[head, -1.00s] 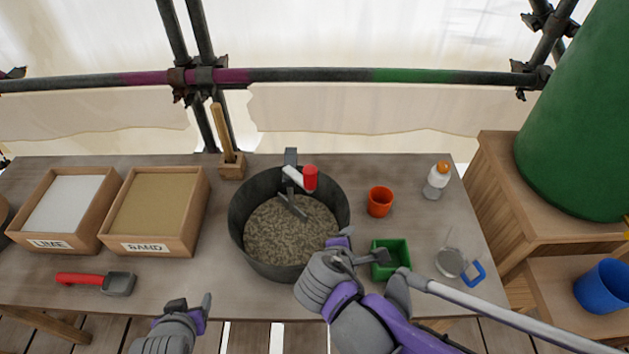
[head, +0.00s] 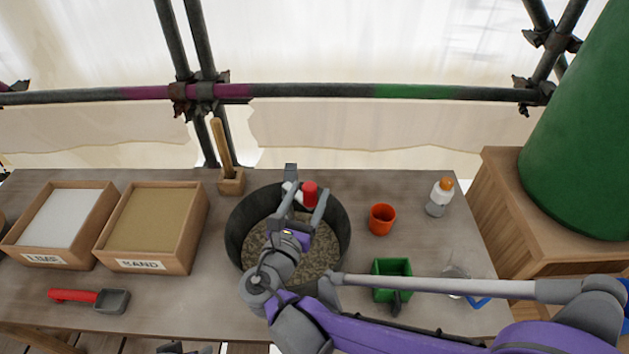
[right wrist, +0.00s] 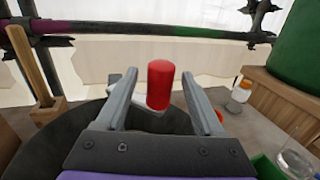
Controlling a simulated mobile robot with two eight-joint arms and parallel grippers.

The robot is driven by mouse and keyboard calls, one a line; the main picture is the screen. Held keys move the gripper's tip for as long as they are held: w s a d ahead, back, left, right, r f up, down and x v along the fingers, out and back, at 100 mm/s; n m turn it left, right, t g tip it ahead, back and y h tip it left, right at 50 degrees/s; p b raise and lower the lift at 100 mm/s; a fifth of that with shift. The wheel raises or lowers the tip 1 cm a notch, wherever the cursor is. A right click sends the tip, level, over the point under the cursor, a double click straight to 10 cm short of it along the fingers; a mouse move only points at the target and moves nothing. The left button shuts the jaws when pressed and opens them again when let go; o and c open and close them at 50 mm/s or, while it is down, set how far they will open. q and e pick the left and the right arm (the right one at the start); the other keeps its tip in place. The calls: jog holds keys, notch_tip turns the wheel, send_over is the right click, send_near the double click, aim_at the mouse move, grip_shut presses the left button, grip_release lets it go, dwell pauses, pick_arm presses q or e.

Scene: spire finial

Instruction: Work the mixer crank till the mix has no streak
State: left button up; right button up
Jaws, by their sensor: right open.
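The mixer is a dark round tub (head: 237,228) on the table, with a grey, speckled mix (head: 322,252) in it. My right arm covers much of the mix, so I cannot tell its streaks. The crank's red handle (head: 310,193) stands upright on a white arm at the tub's back rim. My right gripper (head: 305,194) is open over the tub, its fingers reaching toward the red handle. In the right wrist view the red handle (right wrist: 160,84) stands between the open fingers (right wrist: 158,88), apart from both. Only a bit of my left gripper (head: 180,349) shows at the bottom edge.
Lime (head: 20,247) and sand (head: 188,255) boxes stand left, with a red-handled scoop (head: 75,296) in front. An orange cup (head: 382,219), a white bottle (head: 439,197) and a green container (head: 391,267) stand right of the tub.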

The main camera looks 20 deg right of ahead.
jog(key=shift+x, duration=2.15)
grip_shut()
